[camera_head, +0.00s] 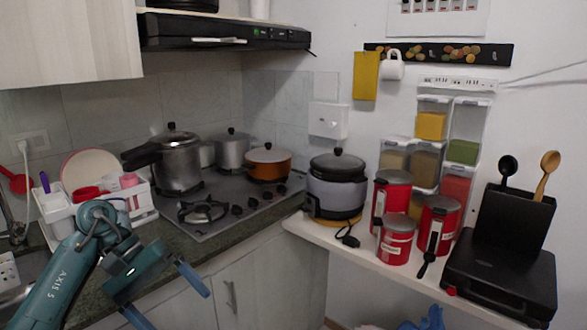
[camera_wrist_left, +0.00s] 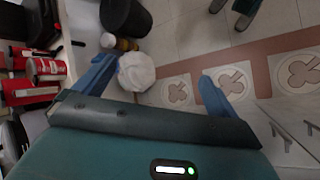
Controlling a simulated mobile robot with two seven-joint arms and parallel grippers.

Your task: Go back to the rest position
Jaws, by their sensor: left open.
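My left gripper (camera_head: 168,298) is at the lower left in the head view, in front of the counter edge. Its two blue fingers are spread wide with nothing between them. They also show in the left wrist view (camera_wrist_left: 155,88), above the floor. Two blue tips at the top edge of the left wrist view look like part of my right gripper (camera_wrist_left: 231,14). It is mostly cut off, and I cannot tell its opening. The red canisters (camera_head: 395,240) stand upright on the white shelf (camera_head: 350,248), apart from my left gripper.
A white dish rack (camera_head: 145,204) stands close behind my left arm. Pots and a stove (camera_head: 205,212) are on the counter. A rice cooker (camera_head: 336,190) and a black grill (camera_head: 500,275) stand on the shelf. A white bag (camera_wrist_left: 137,72) and dark bin (camera_wrist_left: 125,15) are below. Open floor lies beside them.

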